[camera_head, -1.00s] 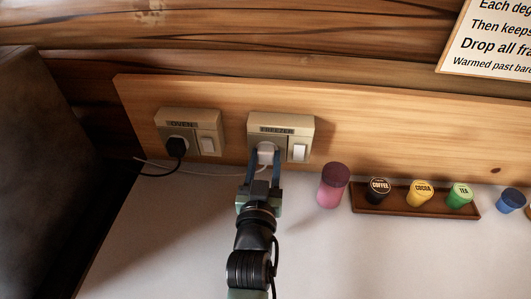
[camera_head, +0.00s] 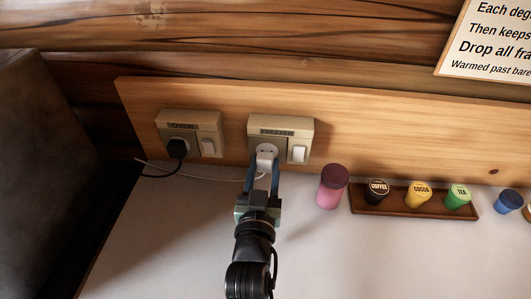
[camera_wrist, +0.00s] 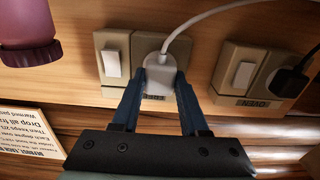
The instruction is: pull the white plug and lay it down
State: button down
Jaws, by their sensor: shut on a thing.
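The white plug (camera_head: 266,152) is between the blue fingers of my gripper (camera_head: 265,170), which is shut on it. In the head view the cable trails left along the counter. A switch (camera_head: 299,154) sits right of the socket.
An oven outlet with a black plug (camera_head: 178,148) is to the left. A pink jar (camera_head: 332,187) and a wooden tray (camera_head: 400,207) with coffee, cocoa and tea jars stand to the right. The white counter (camera_head: 160,230) is clear at front left.

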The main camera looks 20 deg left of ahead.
aim_at(264, 167)
jog(key=shift+p+v, duration=0.9)
jog(key=shift+v, duration=1.25)
jog(key=shift+p+v, duration=0.8)
jog(key=shift+v, duration=1.75)
jog(key=shift+f+b, duration=0.95)
jog(key=shift+f, duration=0.15)
jog(key=shift+c, duration=1.7)
grip_release()
jog(key=shift+r, duration=0.1)
